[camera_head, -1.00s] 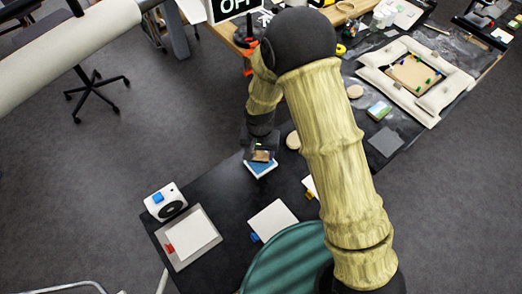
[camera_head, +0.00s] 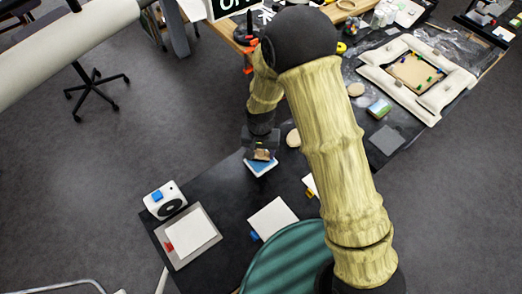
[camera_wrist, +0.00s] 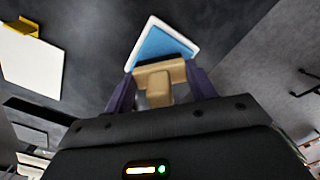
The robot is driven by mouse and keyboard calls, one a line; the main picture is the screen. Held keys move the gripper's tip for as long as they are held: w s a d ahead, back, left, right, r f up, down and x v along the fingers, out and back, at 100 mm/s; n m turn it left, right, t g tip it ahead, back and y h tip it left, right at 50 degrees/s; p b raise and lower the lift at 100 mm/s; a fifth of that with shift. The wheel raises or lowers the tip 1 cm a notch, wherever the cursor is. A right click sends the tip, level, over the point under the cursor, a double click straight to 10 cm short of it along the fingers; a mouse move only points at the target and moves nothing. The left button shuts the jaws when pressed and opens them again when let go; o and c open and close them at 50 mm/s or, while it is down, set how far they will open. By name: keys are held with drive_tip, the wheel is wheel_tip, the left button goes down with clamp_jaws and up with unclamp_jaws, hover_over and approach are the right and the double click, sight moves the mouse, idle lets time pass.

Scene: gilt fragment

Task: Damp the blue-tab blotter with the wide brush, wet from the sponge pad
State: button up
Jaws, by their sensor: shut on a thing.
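My gripper (camera_head: 261,147) is shut on the wide brush (camera_wrist: 157,78), which has a pale wooden handle and a dark band at its far end. The brush is at the near edge of the sponge pad (camera_head: 261,168), a blue pad with a white rim. The pad also shows ahead of the brush in the wrist view (camera_wrist: 165,44). I cannot tell whether the brush touches it. The blue-tab blotter (camera_head: 273,218), a white sheet with a blue tab (camera_head: 254,236), lies flat on the dark table, nearer me than the pad.
A red-tabbed white sheet (camera_head: 190,234) lies on a grey board at the left, beside a white device (camera_head: 165,201). A yellow-tabbed sheet (camera_wrist: 28,62) is partly hidden by my arm in the head view. A round tan disc (camera_head: 293,138) lies near my gripper.

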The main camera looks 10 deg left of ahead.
drive_tip(key=shift+f+b, duration=0.3)
drive_tip(key=shift+f, duration=0.2)
idle(1.5)
drive_tip(key=shift+r, duration=0.1)
drive_tip(key=shift+r+p, duration=2.65)
drive_tip(key=shift+r, duration=0.85)
drive_tip(key=shift+d+f, duration=0.1)
